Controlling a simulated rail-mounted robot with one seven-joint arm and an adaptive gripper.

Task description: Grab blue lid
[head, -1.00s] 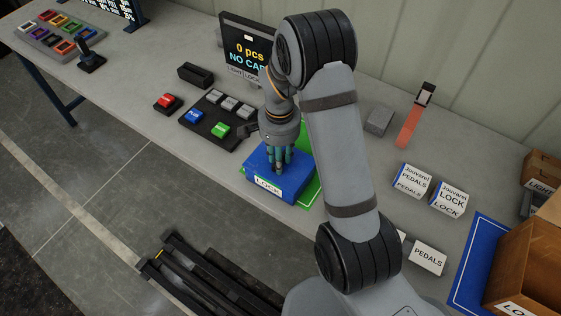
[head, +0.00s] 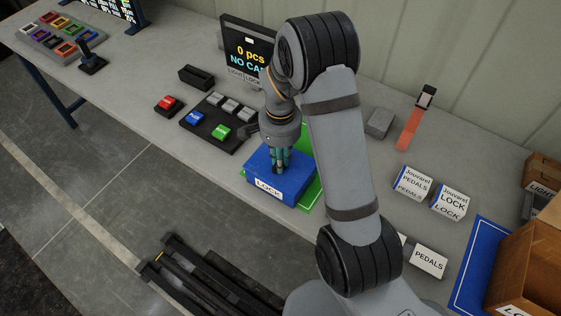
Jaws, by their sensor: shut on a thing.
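A blue box or lid (head: 293,185) with a white LOCK label on its front side sits over a green mat (head: 314,190) on the workbench. My gripper (head: 280,170) points down at the top of the blue lid, its teal fingers close together and shut on it. The fingertips meet the lid's top, and the exact part gripped is too small to make out. Whether the lid is apart from a box beneath it cannot be told. My arm hides part of the mat's right side.
A button panel with blue, green and grey buttons (head: 218,122) and a red button (head: 168,103) lie to the left. A screen (head: 245,45) stands behind. White PEDALS and LOCK boxes (head: 449,202), a blue mat (head: 470,280) and a brown carton (head: 530,262) are at right.

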